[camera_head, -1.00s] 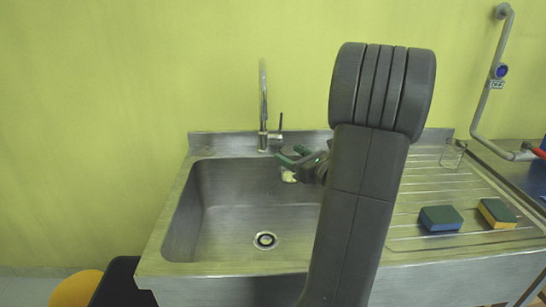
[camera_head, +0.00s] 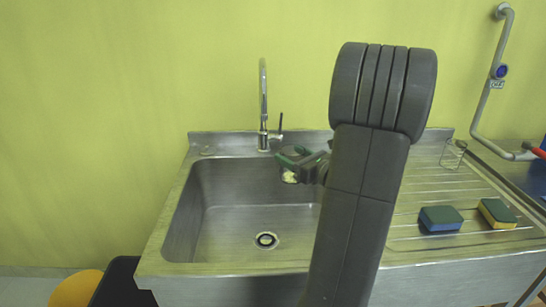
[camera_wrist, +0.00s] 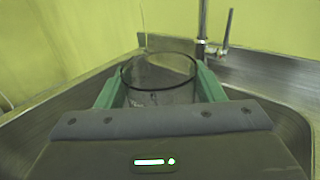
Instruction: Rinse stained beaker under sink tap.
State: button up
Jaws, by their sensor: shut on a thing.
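My gripper (camera_head: 290,158) is over the back right part of the sink basin (camera_head: 225,210), a little right of the tap (camera_head: 263,105). In the wrist view, the green fingers of my gripper (camera_wrist: 160,88) are shut on a clear glass beaker (camera_wrist: 158,72), one on each side. The beaker's round rim faces up and looks about level. In the head view the beaker shows only faintly between the fingers, with a pale yellowish patch at its lower part. The tap's base and lever (camera_wrist: 222,35) stand behind the beaker in the wrist view. I cannot tell whether water is running.
A drainboard (camera_head: 450,190) lies right of the basin. On it are a blue-green sponge (camera_head: 441,218), a yellow-green sponge (camera_head: 497,213) and a small glass vessel (camera_head: 453,153). A grey pipe (camera_head: 487,95) stands at the right. The basin's left part is clear.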

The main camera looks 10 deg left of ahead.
dwell(0.3)
jog(key=shift+s+d+r+p, duration=0.4)
jog(key=shift+d+r+p, duration=0.2)
jog(key=shift+d+r, duration=0.05)
jog(key=shift+s+d+r+p, duration=0.4)
jog(key=shift+d+r+p, duration=0.15)
jog(key=shift+d+r, duration=0.1)
jog(key=shift+s+d+r+p, duration=0.65)
jog(key=shift+d+r, duration=0.05)
jog(key=shift+d, duration=0.1)
jog(key=shift+a, duration=0.1)
